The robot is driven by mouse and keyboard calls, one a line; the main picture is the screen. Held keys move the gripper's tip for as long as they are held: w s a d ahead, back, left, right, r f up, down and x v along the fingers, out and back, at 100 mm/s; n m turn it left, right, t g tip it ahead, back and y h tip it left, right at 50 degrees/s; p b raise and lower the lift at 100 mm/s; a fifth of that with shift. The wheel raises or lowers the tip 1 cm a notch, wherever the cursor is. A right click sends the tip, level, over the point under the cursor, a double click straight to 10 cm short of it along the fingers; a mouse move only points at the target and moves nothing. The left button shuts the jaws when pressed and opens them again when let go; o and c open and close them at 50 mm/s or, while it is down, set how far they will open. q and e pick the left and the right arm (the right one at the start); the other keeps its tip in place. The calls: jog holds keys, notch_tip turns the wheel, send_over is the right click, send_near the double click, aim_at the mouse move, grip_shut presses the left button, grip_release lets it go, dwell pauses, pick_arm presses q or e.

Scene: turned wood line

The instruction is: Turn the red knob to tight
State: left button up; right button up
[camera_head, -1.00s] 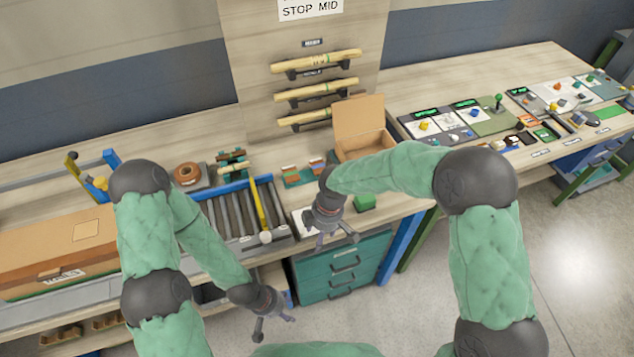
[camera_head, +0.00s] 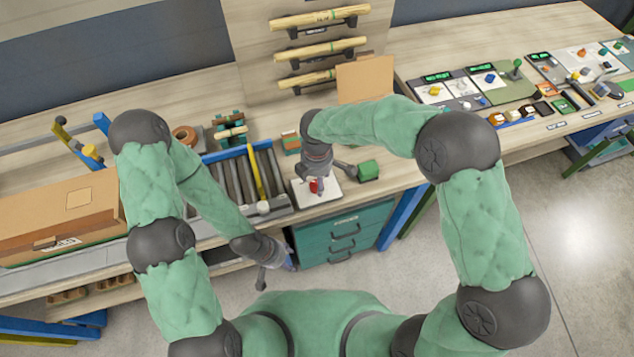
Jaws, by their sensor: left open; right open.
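The red knob (camera_head: 315,186) sits on a white plate (camera_head: 328,193) at the front edge of the bench, just above the green drawers. My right gripper (camera_head: 322,184) is open and points down over the knob, with its fingers close to it. Part of the knob and plate is hidden by the gripper, and I cannot tell whether the fingers touch the knob. My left gripper (camera_head: 268,276) is open and empty, low in front of the bench.
A green block (camera_head: 368,171) stands close to the right of the plate. A roller conveyor (camera_head: 233,178) with a yellow bar lies to the left. A large cardboard box (camera_head: 60,215) is at the far left. Control panels (camera_head: 470,88) sit on the right bench.

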jog(key=shift+f, duration=1)
jog(key=c, duration=1.1)
